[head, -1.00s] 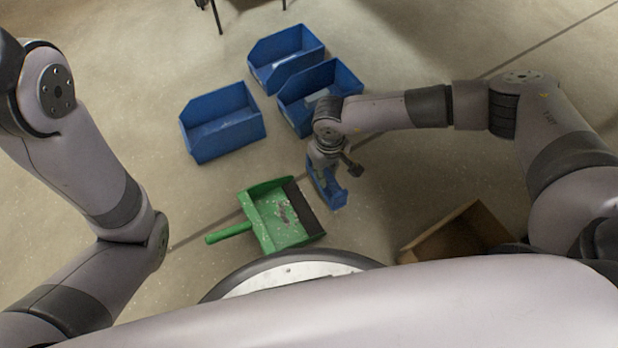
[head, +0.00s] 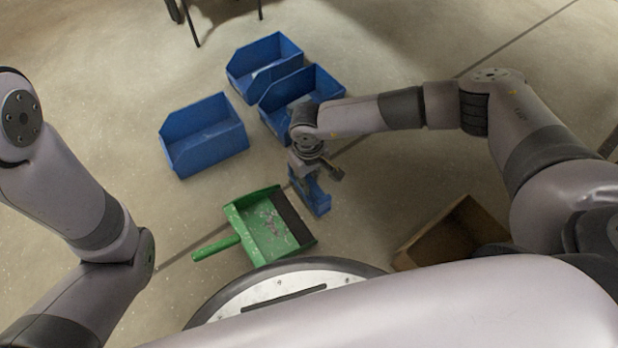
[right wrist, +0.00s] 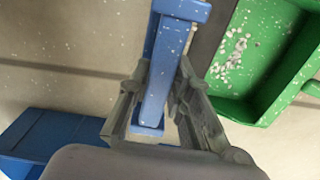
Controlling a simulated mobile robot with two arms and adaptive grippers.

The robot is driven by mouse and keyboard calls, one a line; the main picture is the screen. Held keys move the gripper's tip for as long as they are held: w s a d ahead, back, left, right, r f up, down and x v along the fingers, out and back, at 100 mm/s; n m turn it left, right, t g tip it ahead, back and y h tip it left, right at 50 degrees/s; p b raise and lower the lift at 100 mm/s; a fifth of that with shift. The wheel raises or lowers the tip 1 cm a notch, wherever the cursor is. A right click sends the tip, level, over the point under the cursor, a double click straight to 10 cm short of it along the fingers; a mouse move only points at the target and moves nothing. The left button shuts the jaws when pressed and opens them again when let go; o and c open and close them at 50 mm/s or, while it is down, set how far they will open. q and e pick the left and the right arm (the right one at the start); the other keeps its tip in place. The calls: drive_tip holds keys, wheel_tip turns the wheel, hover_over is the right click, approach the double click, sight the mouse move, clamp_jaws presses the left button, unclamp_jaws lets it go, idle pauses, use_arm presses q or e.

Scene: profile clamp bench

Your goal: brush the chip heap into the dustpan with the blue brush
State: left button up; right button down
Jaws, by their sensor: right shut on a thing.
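The blue brush (head: 318,201) is in my right gripper (head: 314,172), which is shut on it. In the right wrist view the brush (right wrist: 157,96) lies between the fingers (right wrist: 160,92). The green dustpan (head: 240,222) lies on the floor just left of the brush, its dark lip towards the brush and its handle pointing left. In the right wrist view the dustpan (right wrist: 262,103) holds pale chips (right wrist: 232,52). A few pale specks lie on the floor beside the brush; no clear heap shows there. My left gripper is out of view; only its arm shows.
Three blue bins stand on the floor beyond: one at left (head: 205,150), one at the back (head: 250,62), and one (head: 325,85) close behind my right wrist. An open brown box (head: 430,245) stands right of the dustpan. Floor between brush and box is clear.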

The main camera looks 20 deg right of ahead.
drive_tip(key=shift+f+b, duration=0.4)
drive_tip(key=shift+f, duration=0.15)
drive_tip(key=shift+s+d+r+p, duration=0.15)
drive_tip(key=shift+s+d+p, duration=0.05)
drive_tip(key=shift+s+p, duration=0.2)
drive_tip(key=shift+s+d, duration=0.1)
drive_tip(key=shift+s, duration=0.1)
drive_tip(key=shift+s+a, duration=0.25)
drive_tip(key=shift+a, duration=0.8)
